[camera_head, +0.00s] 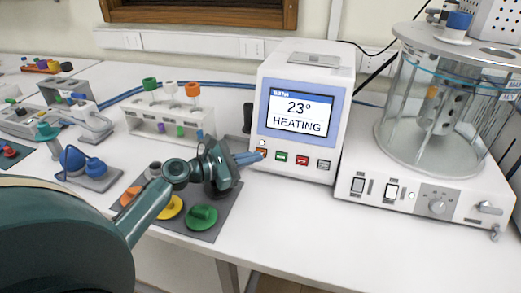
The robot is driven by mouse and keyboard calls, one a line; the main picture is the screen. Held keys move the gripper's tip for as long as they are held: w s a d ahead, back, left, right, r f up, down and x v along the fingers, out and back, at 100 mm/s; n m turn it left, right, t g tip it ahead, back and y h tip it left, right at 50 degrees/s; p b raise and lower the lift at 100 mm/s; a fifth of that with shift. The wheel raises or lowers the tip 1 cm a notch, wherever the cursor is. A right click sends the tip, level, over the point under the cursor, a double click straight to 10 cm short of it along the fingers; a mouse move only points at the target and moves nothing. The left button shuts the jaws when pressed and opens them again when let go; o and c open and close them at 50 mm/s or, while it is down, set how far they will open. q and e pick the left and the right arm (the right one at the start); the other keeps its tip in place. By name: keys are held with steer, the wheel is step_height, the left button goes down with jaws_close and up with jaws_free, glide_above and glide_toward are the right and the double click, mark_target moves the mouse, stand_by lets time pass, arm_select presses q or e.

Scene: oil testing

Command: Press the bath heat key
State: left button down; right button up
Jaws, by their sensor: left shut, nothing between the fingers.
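A white tester box (346,88) stands on the bench near the middle. Its blue-framed screen (299,111) reads "23°" and "HEATING". Below the screen is a row of small keys: an orange one (262,153) at the left, a green one (281,156), a red one (302,160) and a grey one (323,165). My left gripper (258,156) is shut and empty, its fingertips at the orange key, partly covering it. I cannot tell whether the tips touch it. Key labels are too small to read. My right gripper is not in view.
A glass bath (400,115) on a white base with switches and a knob stands at the right. A dark mat (225,213) with coloured caps lies under my left arm. A vial rack (185,130) stands behind it. The front bench right of the mat is clear.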

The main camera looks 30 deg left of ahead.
arm_select(q)
steer(key=shift+s+d+r+p, duration=0.15)
steer(key=shift+s+r+p, duration=0.15)
steer(key=shift+s+p, duration=0.2)
steer(key=shift+s+d+r+p, duration=0.15)
steer(key=shift+s+r+p, duration=0.2)
steer(key=shift+s+p, duration=0.45)
steer(key=shift+s+d+r+p, duration=0.15)
steer(key=shift+s+p, duration=0.1)
steer(key=shift+s, duration=0.25)
steer(key=shift+s+d+r+p, duration=0.1)
steer(key=shift+s+p, duration=0.15)
steer(key=shift+s, duration=0.2)
